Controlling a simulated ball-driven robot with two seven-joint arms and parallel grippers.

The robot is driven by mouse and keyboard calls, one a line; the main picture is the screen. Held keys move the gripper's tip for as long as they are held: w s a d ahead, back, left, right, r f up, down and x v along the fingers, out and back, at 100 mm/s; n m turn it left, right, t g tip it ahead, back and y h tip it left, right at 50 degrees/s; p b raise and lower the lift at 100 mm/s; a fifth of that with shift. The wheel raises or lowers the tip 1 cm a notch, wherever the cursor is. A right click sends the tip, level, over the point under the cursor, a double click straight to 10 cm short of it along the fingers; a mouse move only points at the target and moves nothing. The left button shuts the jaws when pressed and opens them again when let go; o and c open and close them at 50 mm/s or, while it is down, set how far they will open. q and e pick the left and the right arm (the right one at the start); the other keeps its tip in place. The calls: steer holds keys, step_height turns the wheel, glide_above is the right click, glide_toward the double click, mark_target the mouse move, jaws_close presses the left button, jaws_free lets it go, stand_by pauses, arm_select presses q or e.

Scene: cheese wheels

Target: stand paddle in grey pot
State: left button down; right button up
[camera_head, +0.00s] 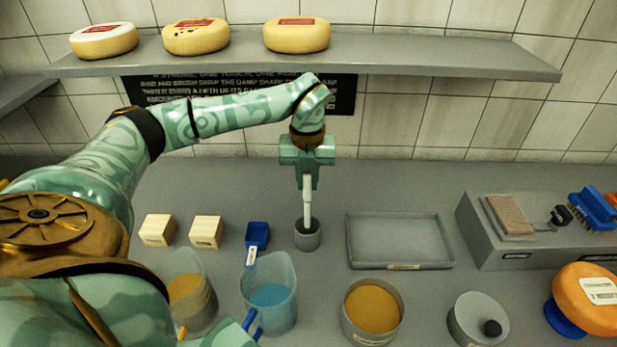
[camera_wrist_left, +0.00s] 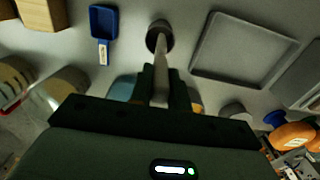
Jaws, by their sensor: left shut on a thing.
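My left gripper (camera_head: 307,185) is shut on a pale paddle (camera_head: 308,207), gripping its upper part. The paddle is about upright, and its lower end is at the mouth of the small grey pot (camera_head: 307,241), seemingly inside the rim. In the left wrist view the paddle (camera_wrist_left: 160,75) runs from between my left gripper's fingers (camera_wrist_left: 160,88) to the dark mouth of the pot (camera_wrist_left: 158,35). How deep the paddle's end sits is hidden. My right gripper is in neither view.
Left of the pot are a blue scoop (camera_head: 257,234) and two wooden blocks (camera_head: 206,232). A grey tray (camera_head: 400,266) is right. In front are clear jugs (camera_head: 269,300) and a pot of orange stuff (camera_head: 371,308). A shelf (camera_head: 400,57) with cheese wheels (camera_head: 297,36) is above.

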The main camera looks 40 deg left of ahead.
mark_target(307, 196)
arm_select(q)
steer(key=shift+f+b, duration=1.15)
steer(key=shift+f, duration=1.5)
steer(key=c, duration=1.3)
jaws_free()
steer(key=shift+o, duration=0.2)
step_height(307, 196, up, 16)
steer(key=p, duration=0.3)
steer(key=shift+r, duration=0.2)
